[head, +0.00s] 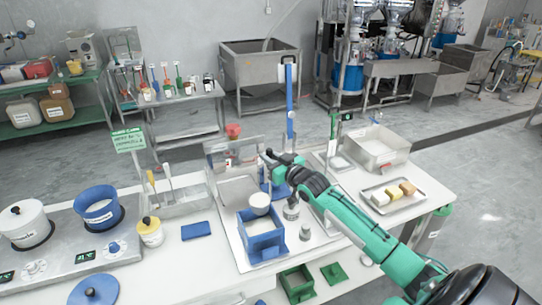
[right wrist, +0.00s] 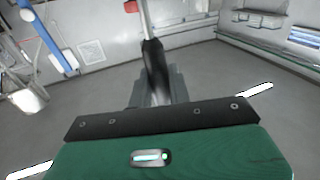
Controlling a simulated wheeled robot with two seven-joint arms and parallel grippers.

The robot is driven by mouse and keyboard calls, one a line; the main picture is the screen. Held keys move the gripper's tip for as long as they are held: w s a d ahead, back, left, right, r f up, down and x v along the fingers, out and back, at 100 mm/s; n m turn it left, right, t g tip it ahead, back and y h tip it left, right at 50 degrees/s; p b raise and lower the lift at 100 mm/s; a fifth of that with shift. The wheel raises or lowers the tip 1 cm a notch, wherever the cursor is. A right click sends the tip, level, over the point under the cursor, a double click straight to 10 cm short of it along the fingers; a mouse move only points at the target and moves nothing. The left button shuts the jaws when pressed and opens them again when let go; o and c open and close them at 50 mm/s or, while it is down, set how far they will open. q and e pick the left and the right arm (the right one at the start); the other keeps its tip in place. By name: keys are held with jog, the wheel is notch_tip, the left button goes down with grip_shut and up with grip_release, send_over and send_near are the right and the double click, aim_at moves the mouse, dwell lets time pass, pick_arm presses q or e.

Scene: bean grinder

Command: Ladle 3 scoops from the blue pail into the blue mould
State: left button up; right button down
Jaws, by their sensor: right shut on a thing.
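My right gripper (head: 272,160) is shut on a ladle, whose dark handle (right wrist: 154,60) stands between the fingers in the right wrist view. The ladle's pale round bowl (head: 259,203) hangs below the gripper, over the back part of the blue mould (head: 262,246). I cannot tell what is in the bowl. The mould is a square, open-topped blue box on a metal tray; its inside is partly hidden by the bowl. The blue pail (head: 98,213) stands on the hot plate at the left, with its blue lid (head: 93,291) at the front. My left gripper is not in view.
A white pot (head: 24,226) and a small yellow-lidded jar (head: 150,232) stand at the left. A blue upright post (head: 290,105) rises behind my right gripper. Small metal weights (head: 305,232) stand beside the mould. Green mould parts (head: 297,283) lie in front.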

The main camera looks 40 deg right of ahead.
jog(key=s+a+f+n+t+y+b, duration=0.1)
jog(key=s+a+f+n+y+b, duration=0.1)
jog(key=s+a+f+n+b, duration=0.2)
jog(key=s+a+f+n+t+y+b, duration=0.1)
jog(key=s+a+f+n+y+b, duration=0.2)
jog(key=a+f+n+b, duration=0.3)
jog(key=shift+s+a+f+n+t+y+b, duration=0.3)
jog(key=shift+s+a+n+b, duration=0.6)
jog(key=shift+a+n+b, duration=2.7)
jog(key=shift+a+m+p, duration=0.4)
jog(key=shift+a+p, duration=0.3)
jog(key=shift+p, duration=0.45)
